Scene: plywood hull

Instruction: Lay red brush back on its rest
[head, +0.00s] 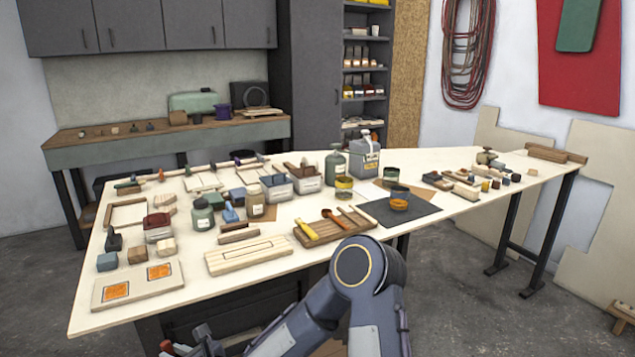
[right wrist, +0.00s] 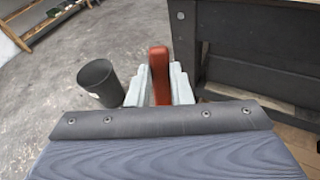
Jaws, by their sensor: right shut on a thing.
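The red brush (right wrist: 159,72) is held in my right gripper (right wrist: 160,92), whose pale fingers are shut on it in the right wrist view. Only a red-brown part of it shows there; the rest of it is hidden. In the head view my right gripper (head: 198,342) is low at the bottom edge, in front of the table, with a bit of red beside it. A brown wooden rest (head: 345,233) lies near the table's front edge, with a yellow-handled brush (head: 306,229) and an orange-handled brush (head: 331,215) on it. My left gripper is not in view.
The pale table (head: 215,284) is crowded with jars, blocks and boxes. A slatted wooden board (head: 248,255) lies left of the rest, and a dark mat (head: 425,211) lies right of it. A dark bin (right wrist: 99,82) stands on the floor beside the dark bench (right wrist: 262,65).

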